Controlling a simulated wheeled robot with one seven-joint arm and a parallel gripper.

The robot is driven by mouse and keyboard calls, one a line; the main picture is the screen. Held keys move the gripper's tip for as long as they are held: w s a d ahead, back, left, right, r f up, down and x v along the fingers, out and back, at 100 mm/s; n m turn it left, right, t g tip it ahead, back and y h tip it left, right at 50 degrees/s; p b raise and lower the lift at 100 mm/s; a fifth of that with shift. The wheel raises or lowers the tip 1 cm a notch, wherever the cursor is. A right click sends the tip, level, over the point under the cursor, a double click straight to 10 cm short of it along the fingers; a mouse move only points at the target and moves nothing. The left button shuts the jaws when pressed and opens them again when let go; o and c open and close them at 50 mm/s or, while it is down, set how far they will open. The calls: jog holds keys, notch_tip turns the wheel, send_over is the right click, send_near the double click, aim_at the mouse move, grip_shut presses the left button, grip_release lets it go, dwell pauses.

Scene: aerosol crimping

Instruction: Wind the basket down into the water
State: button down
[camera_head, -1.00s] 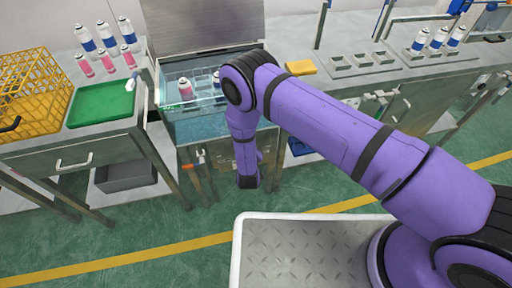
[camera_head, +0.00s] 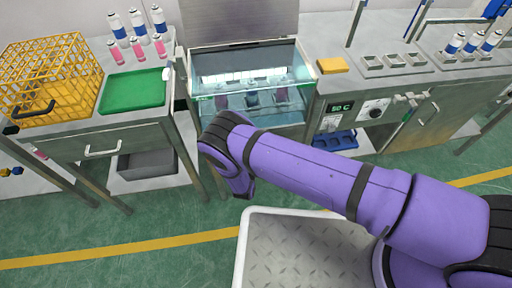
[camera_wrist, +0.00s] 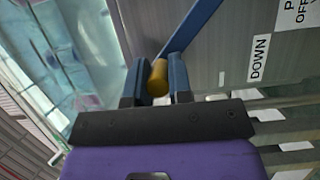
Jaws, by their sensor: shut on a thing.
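The basket's cans (camera_head: 252,97), with pink and blue bands, show low behind the front glass of the water bath (camera_head: 203,107), apparently under the water. The basket frame itself is hard to make out. In the wrist view my gripper (camera_wrist: 158,82) is shut on the orange knob (camera_wrist: 158,74) of a blue crank arm (camera_wrist: 192,24). The crank is in front of a steel panel with a DOWN label (camera_wrist: 259,58). The bath's water (camera_wrist: 62,45) shows at the left of that view. In the head view my arm hides the gripper and crank.
A yellow wire crate (camera_head: 50,75) and a green tray (camera_head: 132,90) are on the left bench, with several cans behind. A display reading 50 C (camera_head: 341,107) is right of the bath. A yellow block (camera_head: 332,65) lies above it.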

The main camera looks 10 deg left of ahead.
notch_tip(320, 180, down, 8)
jog(key=a, duration=0.2)
jog(key=shift+a+r, duration=0.2)
jog(key=shift+r, duration=0.05)
dwell(0.3)
jog(key=shift+s+d+f, duration=0.1)
jog(key=shift+s+f, duration=0.05)
jog(key=shift+s, duration=0.1)
jog(key=c, duration=1)
grip_release()
jog(key=shift+c, duration=0.2)
jog(key=shift+s+a, duration=0.1)
jog(key=shift+a, duration=0.1)
